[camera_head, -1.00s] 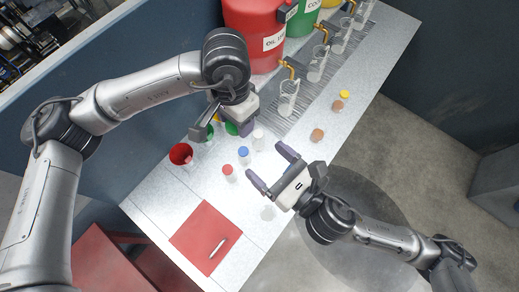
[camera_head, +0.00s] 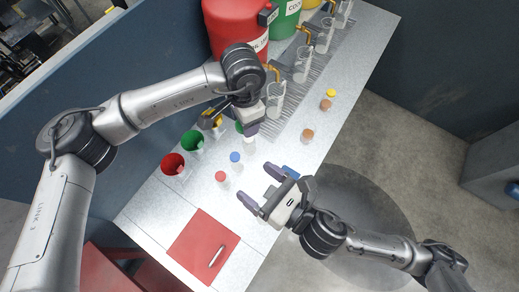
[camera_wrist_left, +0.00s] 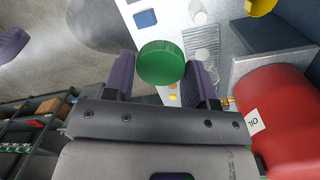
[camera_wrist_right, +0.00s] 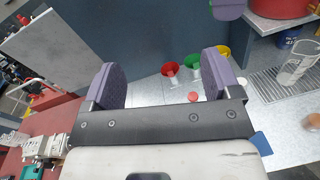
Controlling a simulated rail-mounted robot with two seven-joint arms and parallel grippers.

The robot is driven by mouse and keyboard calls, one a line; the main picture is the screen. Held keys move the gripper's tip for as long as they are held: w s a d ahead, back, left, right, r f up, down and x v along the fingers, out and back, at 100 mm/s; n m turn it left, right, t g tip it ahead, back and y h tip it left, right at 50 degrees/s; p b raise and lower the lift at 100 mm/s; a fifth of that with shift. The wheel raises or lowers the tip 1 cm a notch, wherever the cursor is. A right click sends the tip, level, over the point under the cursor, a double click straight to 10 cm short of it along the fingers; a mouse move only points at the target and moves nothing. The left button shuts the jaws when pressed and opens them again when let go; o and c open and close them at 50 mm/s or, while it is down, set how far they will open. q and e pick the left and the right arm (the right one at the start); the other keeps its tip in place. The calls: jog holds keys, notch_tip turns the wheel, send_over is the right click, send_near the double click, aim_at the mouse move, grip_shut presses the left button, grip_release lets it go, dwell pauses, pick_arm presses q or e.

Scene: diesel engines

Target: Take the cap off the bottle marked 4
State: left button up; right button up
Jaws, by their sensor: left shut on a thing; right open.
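My left gripper (camera_head: 252,128) is shut on a round green lid-like thing, seen between its fingers in the left wrist view (camera_wrist_left: 160,62) and partly in the head view. I cannot tell whether a bottle hangs below it. Small bottles stand on the bench: one with a red cap (camera_head: 220,176), one with a blue cap (camera_head: 235,157), and a whitish one (camera_head: 249,146) just below the left gripper. No number is readable on them. My right gripper (camera_head: 259,187) is open and empty, right of the red- and blue-capped bottles. The red cap also shows in the right wrist view (camera_wrist_right: 193,97).
Glass beakers (camera_head: 275,98) stand under taps of large drums (camera_head: 236,27). Brown-capped (camera_head: 308,134) and yellow-capped (camera_head: 331,93) bottles stand right. A red mat (camera_head: 203,247) holds a pen.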

jog(key=w+a+n+t+h, duration=0.1)
jog(key=w+n, duration=0.4)
jog(key=n, duration=0.6)
jog(key=w+a+f+n+t+h, duration=0.1)
jog(key=w+n, duration=0.4)
jog(key=n, duration=0.6)
jog(key=w+a+n+t+h, duration=0.1)
jog(key=w+n, duration=0.4)
jog(key=n, duration=0.5)
jog(key=shift+a+f+n+t+h, duration=0.2)
jog(key=shift+t+h, duration=0.2)
jog(key=shift+h, duration=0.15)
jog(key=shift+a+f+n+t+h, duration=0.2)
jog(key=shift+t+h, duration=0.2)
jog(key=shift+h, duration=0.15)
jog(key=shift+s, duration=0.1)
jog(key=shift+c, duration=0.5)
